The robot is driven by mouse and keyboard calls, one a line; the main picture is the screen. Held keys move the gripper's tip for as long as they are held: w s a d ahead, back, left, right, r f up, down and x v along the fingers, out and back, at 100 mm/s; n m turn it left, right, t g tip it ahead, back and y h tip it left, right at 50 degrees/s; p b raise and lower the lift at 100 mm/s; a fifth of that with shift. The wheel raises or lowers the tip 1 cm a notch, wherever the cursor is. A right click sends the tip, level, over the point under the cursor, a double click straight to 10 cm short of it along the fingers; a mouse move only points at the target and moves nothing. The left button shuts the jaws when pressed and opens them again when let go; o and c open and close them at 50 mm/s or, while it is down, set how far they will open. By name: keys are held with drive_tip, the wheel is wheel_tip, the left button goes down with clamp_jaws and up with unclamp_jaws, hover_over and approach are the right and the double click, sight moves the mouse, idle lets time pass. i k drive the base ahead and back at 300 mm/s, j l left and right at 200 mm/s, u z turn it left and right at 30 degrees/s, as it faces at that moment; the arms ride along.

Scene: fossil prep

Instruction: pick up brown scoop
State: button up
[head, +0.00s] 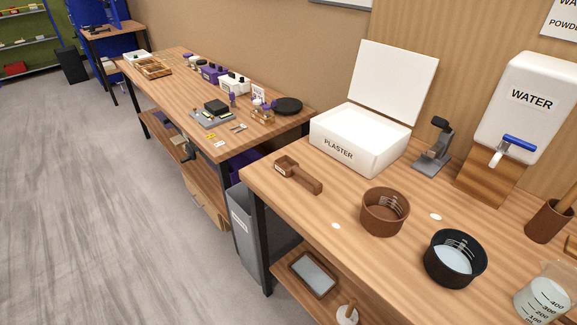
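The brown scoop (307,179) lies on the near wooden table, close to its left end. Its square cup (286,164) is toward the back left and its handle points to the front right. It sits in front of the white plaster box, apart from it. Nothing covers it. My gripper is not in this view.
The open white plaster box (353,148) stands behind the scoop. A brown bowl (385,216), a black bowl (453,262) and a beaker (543,299) stand to the right. A water dispenser (526,100) is at the back right. Grey floor (110,220) is clear at left.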

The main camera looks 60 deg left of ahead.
sight(287, 166)
drive_tip(key=u, duration=1.55)
